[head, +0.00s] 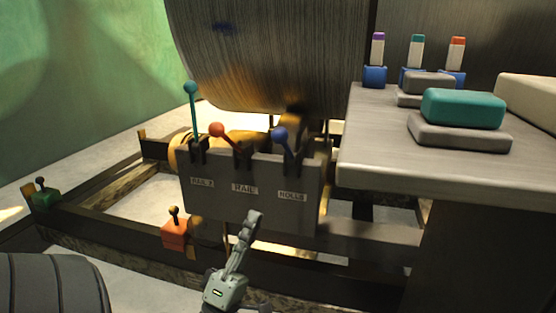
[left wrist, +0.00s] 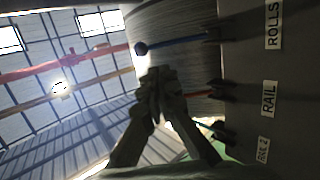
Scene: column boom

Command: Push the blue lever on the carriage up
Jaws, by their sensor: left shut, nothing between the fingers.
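The blue lever (head: 281,135) rises from the right slot of the grey carriage panel (head: 225,202), above the label ROLLS. Its ball leans a little left in the head view, lower than the teal lever's ball. In the left wrist view the blue lever (left wrist: 175,44) lies just beyond my fingertips, with a visible gap. My left gripper (head: 255,216) is shut and empty, in front of the panel and below the blue lever. Its closed fingers also show in the left wrist view (left wrist: 155,82). My right gripper is not in view.
A red lever (head: 217,130) leans in the middle slot, and a teal lever (head: 191,88) stands upright at left. A large metal roll (head: 270,55) hangs behind. A grey table (head: 390,150) with blocks is at right. Small orange (head: 175,235) and green (head: 46,198) units sit low at left.

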